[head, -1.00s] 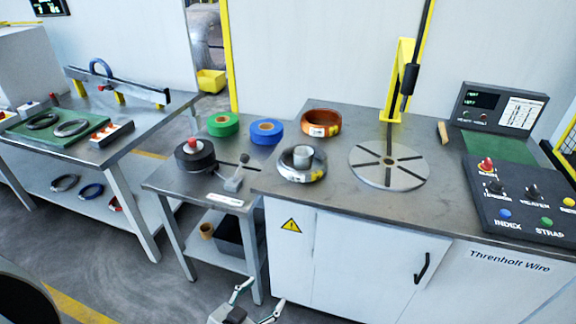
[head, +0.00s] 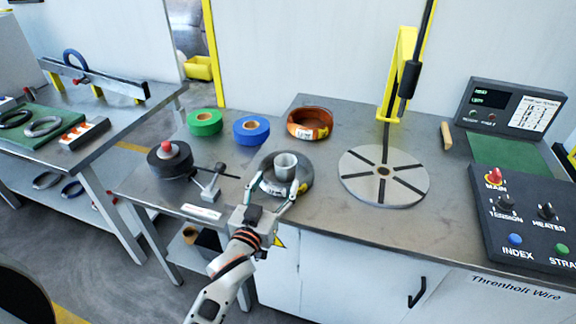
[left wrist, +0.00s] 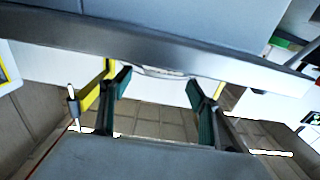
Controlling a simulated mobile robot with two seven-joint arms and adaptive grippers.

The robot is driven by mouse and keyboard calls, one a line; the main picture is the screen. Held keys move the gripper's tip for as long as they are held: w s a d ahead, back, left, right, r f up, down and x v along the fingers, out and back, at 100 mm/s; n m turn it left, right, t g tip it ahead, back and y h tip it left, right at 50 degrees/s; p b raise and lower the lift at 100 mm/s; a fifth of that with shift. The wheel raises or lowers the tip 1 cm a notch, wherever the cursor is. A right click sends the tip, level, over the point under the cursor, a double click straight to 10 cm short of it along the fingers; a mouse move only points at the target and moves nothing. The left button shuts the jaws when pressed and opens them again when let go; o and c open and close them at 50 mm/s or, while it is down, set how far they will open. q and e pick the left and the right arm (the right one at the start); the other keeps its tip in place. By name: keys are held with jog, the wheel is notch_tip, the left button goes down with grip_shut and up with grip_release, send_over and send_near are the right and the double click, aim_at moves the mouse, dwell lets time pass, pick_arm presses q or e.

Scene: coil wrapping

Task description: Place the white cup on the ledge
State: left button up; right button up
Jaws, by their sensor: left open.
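The white cup (head: 285,163), pale grey in this light, stands upright in the middle of a wrapped coil (head: 304,170) at the front left of the main bench. My left gripper (head: 279,185) is open, its fingers spread on either side of the coil's near part, in front of the cup. I cannot tell whether they touch the coil. In the left wrist view the open fingers (left wrist: 160,85) face the bench's front edge, with a pale curved rim between them. The cup is not clear there. I cannot tell which surface is the ledge. My right gripper is not in view.
A copper coil (head: 310,134) lies behind the cup, and a slotted turntable (head: 355,183) to its right. A side table (head: 150,189) holds green tape (head: 205,129), blue tape (head: 243,143) and a black reel (head: 160,167). A control panel (head: 530,232) is at the right. Bare bench lies below the turntable.

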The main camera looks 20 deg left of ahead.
aim_at(282, 171)
pick_arm(q)
jog(key=shift+w+r, duration=0.1)
jog(key=shift+w, duration=0.7)
jog(key=w, duration=0.4)
jog(key=shift+w+d, duration=0.1)
jog(key=shift+w, duration=0.3)
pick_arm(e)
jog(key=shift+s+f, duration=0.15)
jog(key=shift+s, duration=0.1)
pick_arm(q)
jog(key=c, duration=1.1)
jog(key=shift+c, duration=0.4)
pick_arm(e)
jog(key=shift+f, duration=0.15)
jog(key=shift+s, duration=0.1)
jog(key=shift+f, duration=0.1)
